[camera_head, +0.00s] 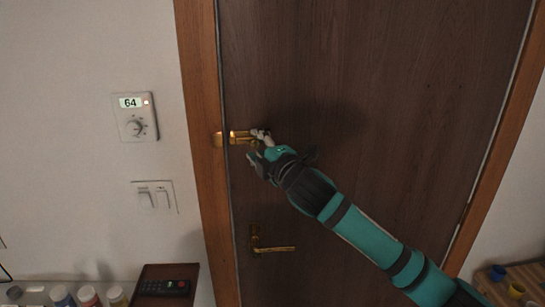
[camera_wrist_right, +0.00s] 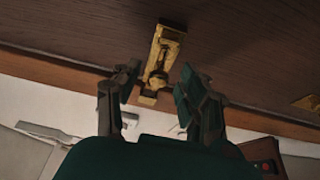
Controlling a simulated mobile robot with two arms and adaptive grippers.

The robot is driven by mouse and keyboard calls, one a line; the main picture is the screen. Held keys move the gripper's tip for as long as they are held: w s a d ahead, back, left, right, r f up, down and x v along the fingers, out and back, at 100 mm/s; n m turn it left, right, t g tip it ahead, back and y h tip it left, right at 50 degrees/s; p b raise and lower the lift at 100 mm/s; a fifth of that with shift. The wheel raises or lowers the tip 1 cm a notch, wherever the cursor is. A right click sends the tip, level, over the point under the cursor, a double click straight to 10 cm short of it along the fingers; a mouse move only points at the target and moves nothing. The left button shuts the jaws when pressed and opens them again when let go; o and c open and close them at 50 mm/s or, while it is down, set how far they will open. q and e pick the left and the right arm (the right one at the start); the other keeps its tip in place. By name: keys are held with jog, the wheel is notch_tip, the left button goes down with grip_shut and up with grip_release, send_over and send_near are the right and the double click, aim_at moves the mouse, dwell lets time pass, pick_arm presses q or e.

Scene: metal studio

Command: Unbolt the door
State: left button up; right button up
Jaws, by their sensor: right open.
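The brown door (camera_head: 370,90) is closed in its wooden frame (camera_head: 202,110). A brass bolt (camera_head: 239,137) sits at the door's left edge and reaches across to the frame. My right gripper (camera_head: 257,146) is at the right end of the bolt. In the right wrist view, the brass bolt (camera_wrist_right: 162,55) lies between and beyond the two open fingers of my right gripper (camera_wrist_right: 155,82). I cannot tell whether a finger touches the bolt. My left gripper is not in view.
A brass lever handle (camera_head: 270,248) is below the bolt on the door. A thermostat (camera_head: 134,117) and light switches (camera_head: 154,197) are on the wall to the left. A remote (camera_head: 165,287) and several bottles stand low at the left.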

jog(key=v, duration=1)
jog(key=shift+d, duration=0.3)
jog(key=shift+s+f, duration=0.1)
jog(key=shift+s, duration=0.05)
